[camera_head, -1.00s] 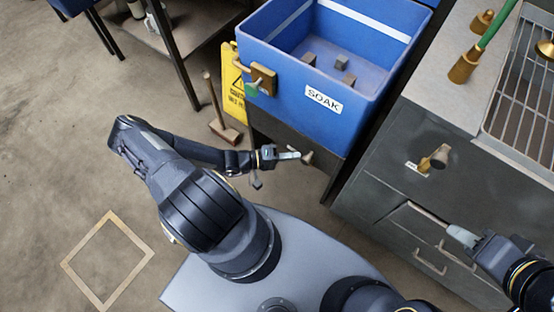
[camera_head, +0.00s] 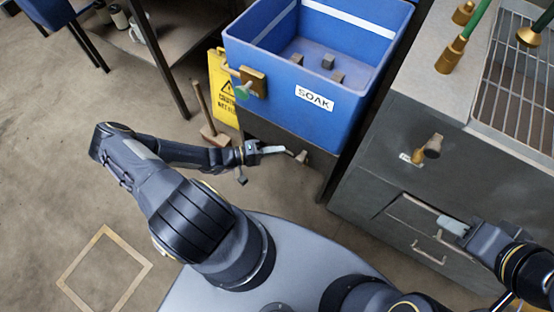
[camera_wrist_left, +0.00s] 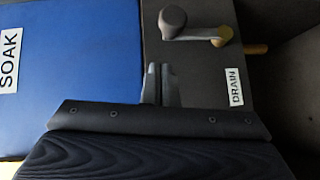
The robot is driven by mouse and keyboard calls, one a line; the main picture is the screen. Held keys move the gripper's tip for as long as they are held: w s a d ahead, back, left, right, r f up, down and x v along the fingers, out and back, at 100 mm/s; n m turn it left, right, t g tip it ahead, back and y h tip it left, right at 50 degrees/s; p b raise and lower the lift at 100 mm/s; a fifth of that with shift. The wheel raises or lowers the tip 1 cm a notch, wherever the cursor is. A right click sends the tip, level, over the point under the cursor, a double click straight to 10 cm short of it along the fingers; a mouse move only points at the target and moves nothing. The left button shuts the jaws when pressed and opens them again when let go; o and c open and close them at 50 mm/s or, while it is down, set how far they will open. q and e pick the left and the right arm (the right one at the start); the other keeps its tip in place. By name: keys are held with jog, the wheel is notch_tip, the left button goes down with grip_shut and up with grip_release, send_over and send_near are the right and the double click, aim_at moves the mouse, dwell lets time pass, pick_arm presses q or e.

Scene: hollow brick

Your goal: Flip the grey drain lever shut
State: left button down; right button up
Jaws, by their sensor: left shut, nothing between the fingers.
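The drain lever (camera_wrist_left: 195,31) is in the left wrist view, a grey arm with a rounded grey knob (camera_wrist_left: 172,19) at its left end and a brass pivot at its right. It sits on a dark panel above a DRAIN label (camera_wrist_left: 236,87). In the head view, its knob (camera_head: 302,158) shows low on the dark stand under the blue SOAK tub (camera_head: 262,75). My left gripper (camera_head: 284,150) is shut and empty, just left of the knob. In the wrist view, its fingertips (camera_wrist_left: 160,68) point toward the lever with a gap between. My right gripper (camera_head: 449,224) is by the grey cabinet; its jaw opening is unclear.
The grey cabinet (camera_head: 400,190) with handles and a knob stands at right, under a grated sink. A yellow sign (camera_head: 219,85) and a brush (camera_head: 212,132) stand left of the tub. Open floor lies at left, with a square frame (camera_head: 72,262).

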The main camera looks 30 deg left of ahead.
pick_arm(q)
jog(key=v, duration=1)
jog(key=shift+r, duration=0.2)
jog(key=s+d+r+m+g+y+p, duration=0.1)
jog(key=s+d+r+y+p, duration=0.2)
jog(key=r, duration=1.3)
jog(key=s+d+r+m+g+y+p, duration=0.2)
jog(key=r+p, duration=0.4)
jog(key=r, duration=1.1)
jog(key=s+d+r+m+g+y+p, duration=0.2)
jog(key=s+d+r+y+p, duration=0.2)
jog(key=r, duration=1.2)
jog(key=shift+s+d+r+p, duration=0.2)
jog(key=shift+s+d+p, duration=0.3)
jog(key=shift+s, duration=0.55)
